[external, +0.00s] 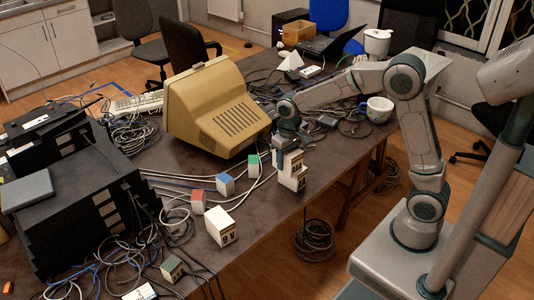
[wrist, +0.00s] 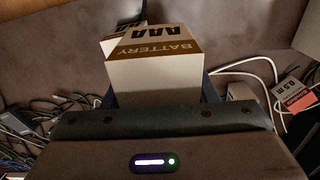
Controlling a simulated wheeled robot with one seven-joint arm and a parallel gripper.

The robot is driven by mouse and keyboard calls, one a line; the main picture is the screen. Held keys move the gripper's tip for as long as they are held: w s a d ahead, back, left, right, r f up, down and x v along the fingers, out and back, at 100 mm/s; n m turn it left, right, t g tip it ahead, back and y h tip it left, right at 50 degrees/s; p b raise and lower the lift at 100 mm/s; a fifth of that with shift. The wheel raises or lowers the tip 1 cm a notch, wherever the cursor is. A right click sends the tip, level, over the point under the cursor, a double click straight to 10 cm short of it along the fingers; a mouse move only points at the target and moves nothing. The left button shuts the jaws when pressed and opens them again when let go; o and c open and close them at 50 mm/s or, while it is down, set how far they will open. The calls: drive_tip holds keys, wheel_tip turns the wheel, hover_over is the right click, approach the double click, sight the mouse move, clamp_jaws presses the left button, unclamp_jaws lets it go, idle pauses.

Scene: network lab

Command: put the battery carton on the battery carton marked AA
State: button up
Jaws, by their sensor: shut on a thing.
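My gripper (external: 284,149) is shut on a white battery carton (external: 296,162) with a brown band, above the table's right edge. In the wrist view the held battery carton (wrist: 155,74) shows "AAA" and "BATTERY" and sits between the fingers (wrist: 160,96). A second white carton (external: 289,181) stands on the table directly below it in the external view. I cannot tell whether the two cartons touch.
A white 9 V carton (external: 220,227) stands to the left. Small boxes with blue (external: 225,184), green (external: 252,160) and red (external: 198,203) tops stand among loose cables. A beige monitor (external: 215,110) is behind left, a mug (external: 378,109) to the right.

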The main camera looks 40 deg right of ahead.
drive_tip(key=s+d+r+p, duration=0.2)
drive_tip(key=d+r+p, duration=0.2)
drive_tip(key=d, duration=0.3)
drive_tip(key=s+d+r+p, duration=0.1)
drive_tip(key=d+r+p, duration=0.35)
drive_tip(key=d, duration=0.35)
drive_tip(key=shift+n, duration=0.4)
drive_tip(key=w+a+f, duration=0.1)
drive_tip(key=a+f, duration=0.1)
drive_tip(key=a, duration=0.1)
drive_tip(key=w+a+f, duration=0.1)
drive_tip(key=a+f, duration=0.1)
drive_tip(key=a, duration=0.2)
drive_tip(key=w+a+f+p, duration=0.1)
drive_tip(key=w+a+f, duration=0.1)
drive_tip(key=a, duration=0.1)
drive_tip(key=shift+w+a+f, duration=0.1)
drive_tip(key=shift+a+f, duration=0.15)
drive_tip(key=shift+f, duration=0.05)
drive_tip(key=shift+f+p, duration=0.4)
drive_tip(key=shift+f, duration=1.65)
drive_tip(key=shift+f, duration=0.25)
drive_tip(key=o, duration=1.1)
drive_tip(key=shift+r, duration=0.1)
drive_tip(key=shift+r, duration=0.1)
